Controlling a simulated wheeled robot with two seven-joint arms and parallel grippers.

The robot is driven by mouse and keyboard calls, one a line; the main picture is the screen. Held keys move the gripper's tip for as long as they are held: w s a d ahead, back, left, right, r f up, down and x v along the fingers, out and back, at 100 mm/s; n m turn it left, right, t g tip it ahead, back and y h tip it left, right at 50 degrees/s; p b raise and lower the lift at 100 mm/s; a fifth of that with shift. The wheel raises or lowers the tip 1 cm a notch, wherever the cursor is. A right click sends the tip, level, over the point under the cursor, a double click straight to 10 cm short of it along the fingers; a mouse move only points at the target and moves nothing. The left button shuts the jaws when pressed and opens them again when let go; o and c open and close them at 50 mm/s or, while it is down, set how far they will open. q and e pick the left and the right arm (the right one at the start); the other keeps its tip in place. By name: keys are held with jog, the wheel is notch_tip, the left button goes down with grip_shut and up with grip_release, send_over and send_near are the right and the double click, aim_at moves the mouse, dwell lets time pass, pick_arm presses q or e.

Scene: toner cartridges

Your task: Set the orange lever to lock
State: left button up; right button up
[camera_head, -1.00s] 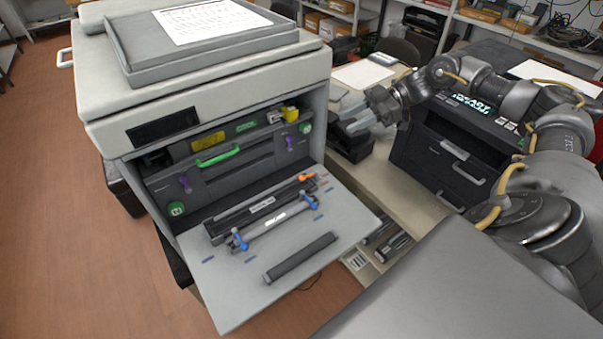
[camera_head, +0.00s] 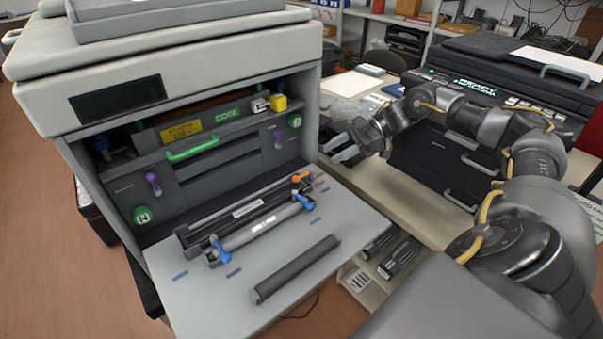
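The small orange lever (camera_head: 300,178) is at the far right end of the long dark cartridge tray (camera_head: 190,235) on the printer's lowered front door (camera_head: 200,305). I cannot read any lock mark beside it. My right gripper (camera_head: 340,151) is just right of the printer opening, up and to the right of the lever. Its two light grey fingers are apart, with nothing visible between them. It does not touch the lever. My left gripper is out of view.
A roller with blue end levers (camera_head: 262,228) and a loose dark bar (camera_head: 297,270) lie on the door. Inside the printer are a green handle (camera_head: 192,148), purple levers (camera_head: 152,182) and a yellow block (camera_head: 278,102). A black machine (camera_head: 430,165) stands at the right.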

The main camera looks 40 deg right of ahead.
jog(key=p+x, duration=0.2)
jog(key=x, duration=0.7)
jog(key=shift+a, duration=0.2)
jog(key=shift+w+a+f, duration=0.2)
jog(key=shift+a+f, duration=0.1)
jog(key=shift+a, duration=0.1)
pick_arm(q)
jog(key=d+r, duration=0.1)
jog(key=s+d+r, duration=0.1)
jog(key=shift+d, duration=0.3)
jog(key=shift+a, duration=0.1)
